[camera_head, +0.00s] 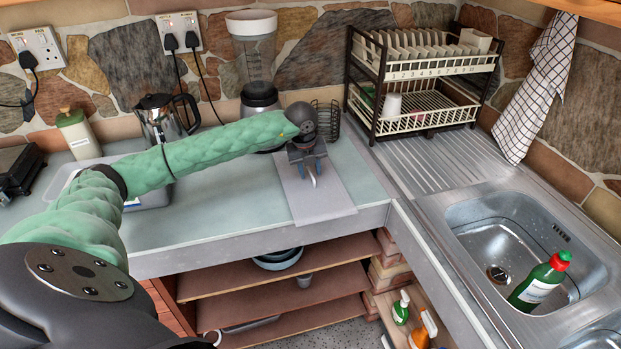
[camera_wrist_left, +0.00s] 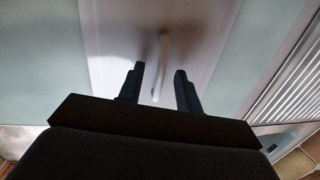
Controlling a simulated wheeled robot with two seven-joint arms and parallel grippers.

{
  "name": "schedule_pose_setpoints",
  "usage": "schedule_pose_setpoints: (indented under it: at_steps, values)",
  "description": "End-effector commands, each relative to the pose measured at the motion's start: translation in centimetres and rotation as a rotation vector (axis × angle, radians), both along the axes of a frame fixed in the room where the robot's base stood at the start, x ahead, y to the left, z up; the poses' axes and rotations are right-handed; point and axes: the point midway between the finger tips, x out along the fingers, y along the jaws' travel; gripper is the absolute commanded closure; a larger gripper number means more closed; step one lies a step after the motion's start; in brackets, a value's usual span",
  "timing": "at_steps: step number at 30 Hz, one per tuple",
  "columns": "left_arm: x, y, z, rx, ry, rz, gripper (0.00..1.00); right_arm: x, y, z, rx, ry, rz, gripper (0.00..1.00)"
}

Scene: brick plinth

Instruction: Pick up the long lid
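The long lid (camera_head: 330,205) is a pale grey, translucent flat rectangle lying on the worktop in the head view. It also fills the middle of the left wrist view (camera_wrist_left: 108,40). A thin whitish upright handle (camera_wrist_left: 164,50) stands on it. My left gripper (camera_head: 309,168) is over the lid, pointing down. In the left wrist view its two dark fingers (camera_wrist_left: 160,70) are apart, with the handle in the gap between them and space on both sides. I cannot tell how far down the handle reaches between the fingers. My right gripper is not in view.
A dish rack (camera_head: 425,115) with plates stands behind to the right, beside the sink (camera_head: 510,240) holding a green bottle (camera_head: 540,282). Worktop (camera_head: 235,215) left of the lid is clear.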

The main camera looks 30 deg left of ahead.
Motion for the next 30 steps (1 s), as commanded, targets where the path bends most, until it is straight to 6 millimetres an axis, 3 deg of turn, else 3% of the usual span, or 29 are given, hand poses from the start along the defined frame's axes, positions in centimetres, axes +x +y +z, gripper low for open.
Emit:
schedule_pose_setpoints:
  at_steps: [8,13,14,30]
  values:
    - [0.01,0.01,-0.17,0.000,0.000,0.000,0.65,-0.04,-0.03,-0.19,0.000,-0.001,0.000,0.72]
    - [0.01,0.01,-0.15,0.000,0.000,0.000,0.99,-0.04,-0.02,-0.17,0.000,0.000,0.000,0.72]
    - [0.01,0.01,-0.15,0.000,0.000,0.000,1.00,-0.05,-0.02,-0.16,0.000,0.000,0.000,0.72]
    - [0.07,0.04,0.33,0.001,-0.001,0.000,1.00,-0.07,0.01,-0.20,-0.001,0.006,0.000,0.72]
